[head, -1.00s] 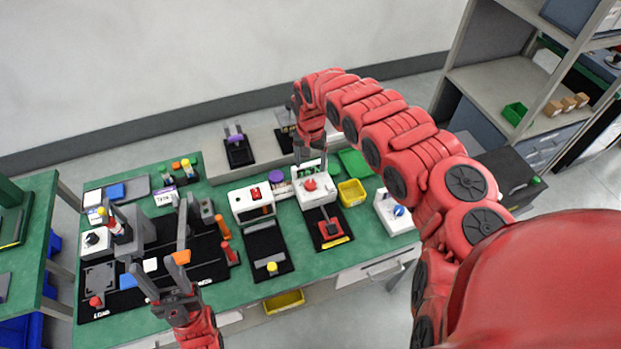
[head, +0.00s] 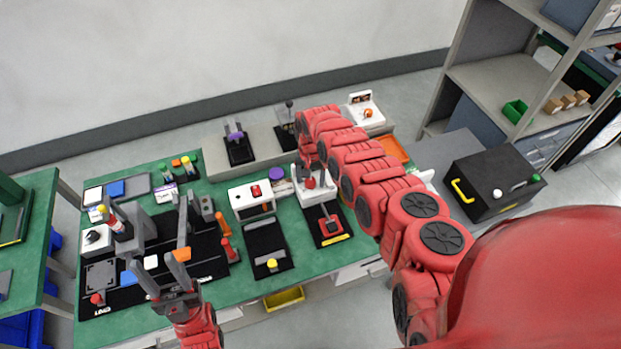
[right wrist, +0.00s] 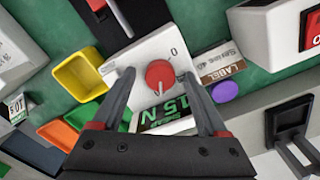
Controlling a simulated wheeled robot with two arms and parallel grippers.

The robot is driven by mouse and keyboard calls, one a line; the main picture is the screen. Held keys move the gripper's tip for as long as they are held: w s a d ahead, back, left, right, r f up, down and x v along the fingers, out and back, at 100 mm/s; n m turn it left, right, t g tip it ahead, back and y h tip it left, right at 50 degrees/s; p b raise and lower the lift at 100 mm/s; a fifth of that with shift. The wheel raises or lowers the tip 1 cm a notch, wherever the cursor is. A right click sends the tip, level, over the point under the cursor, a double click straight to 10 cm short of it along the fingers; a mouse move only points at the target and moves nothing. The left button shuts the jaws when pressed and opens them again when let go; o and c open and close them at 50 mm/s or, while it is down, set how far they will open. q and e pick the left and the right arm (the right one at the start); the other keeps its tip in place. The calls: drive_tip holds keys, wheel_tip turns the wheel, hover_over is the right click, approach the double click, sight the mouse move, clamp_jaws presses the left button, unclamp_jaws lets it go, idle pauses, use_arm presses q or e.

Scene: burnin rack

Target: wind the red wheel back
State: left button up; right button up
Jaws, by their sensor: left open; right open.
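The red wheel (right wrist: 160,74) is a round knob with a pale pointer line on a white unit (right wrist: 133,60). A scale mark "0" and a green "15 N" display show beside it in the right wrist view. In the head view the red wheel (head: 310,183) sits on the unit on the green bench, partly hidden by my right arm. My right gripper (right wrist: 158,78) is open, with one finger on each side of the wheel. I cannot tell whether the fingers touch it. My left gripper (head: 156,266) is open and empty over the bench's front left.
A yellow bin (right wrist: 80,75) and a green tray (right wrist: 102,110) lie left of the unit in the right wrist view. A purple round part (right wrist: 225,92) lies to its right. A white box with a red switch (head: 252,200) stands beside the unit in the head view.

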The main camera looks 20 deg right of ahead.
clamp_jaws()
